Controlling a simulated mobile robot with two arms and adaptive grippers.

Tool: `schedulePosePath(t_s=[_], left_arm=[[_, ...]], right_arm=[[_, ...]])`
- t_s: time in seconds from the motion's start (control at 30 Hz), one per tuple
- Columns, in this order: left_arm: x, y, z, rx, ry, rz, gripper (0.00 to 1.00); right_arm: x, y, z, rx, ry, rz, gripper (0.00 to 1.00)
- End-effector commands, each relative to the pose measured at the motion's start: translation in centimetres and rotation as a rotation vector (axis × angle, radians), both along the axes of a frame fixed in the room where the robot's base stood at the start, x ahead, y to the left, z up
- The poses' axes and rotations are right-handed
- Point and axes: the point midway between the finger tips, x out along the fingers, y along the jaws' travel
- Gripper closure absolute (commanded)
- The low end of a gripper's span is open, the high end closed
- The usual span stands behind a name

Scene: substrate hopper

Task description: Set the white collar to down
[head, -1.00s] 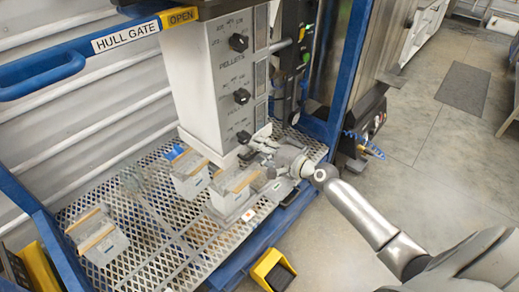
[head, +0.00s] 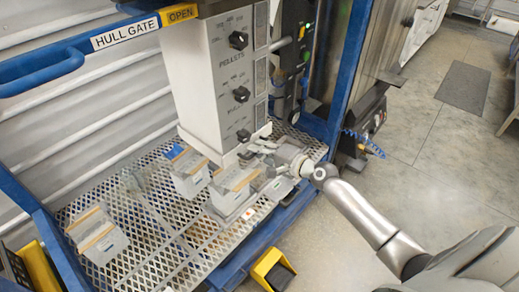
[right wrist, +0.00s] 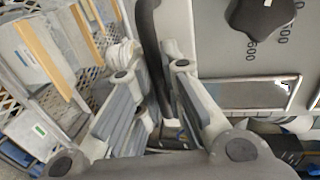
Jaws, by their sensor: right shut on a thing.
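The white collar (right wrist: 124,55) appears in the right wrist view as a pale ribbed piece at the tip of the left-hand finger, beside a dark upright bar (right wrist: 151,50). My right gripper (right wrist: 160,65) is closed around this spot, and its fingers partly hide what is between them. In the head view my right gripper (head: 256,148) is at the lower front corner of the pale hopper (head: 205,100), just above the mesh deck. The collar cannot be made out there. My left gripper is not in view.
Several grey boxes with wooden edges, one of them here (head: 100,238), stand on the mesh deck (head: 150,262) below the hopper. Black knobs (head: 241,94) are on the hopper's face. A blue frame (head: 25,200) surrounds the deck.

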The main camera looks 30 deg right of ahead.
Motion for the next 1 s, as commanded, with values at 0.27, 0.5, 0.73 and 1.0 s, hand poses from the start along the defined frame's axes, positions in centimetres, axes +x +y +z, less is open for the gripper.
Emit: schedulePosePath(t_s=[0.27,0.5,0.73,1.0], left_arm=[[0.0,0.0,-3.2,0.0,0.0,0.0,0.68],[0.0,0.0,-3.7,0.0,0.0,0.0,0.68],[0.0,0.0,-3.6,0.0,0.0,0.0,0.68],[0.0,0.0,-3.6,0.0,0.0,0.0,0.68]], right_arm=[[-0.1,0.1,-3.4,-0.001,0.003,0.002,1.0],[-0.1,0.1,-3.9,-0.001,0.005,0.003,1.0],[-0.2,0.1,-4.1,-0.003,0.01,0.004,0.86],[-0.1,0.1,-3.9,-0.002,0.006,0.003,0.68]])
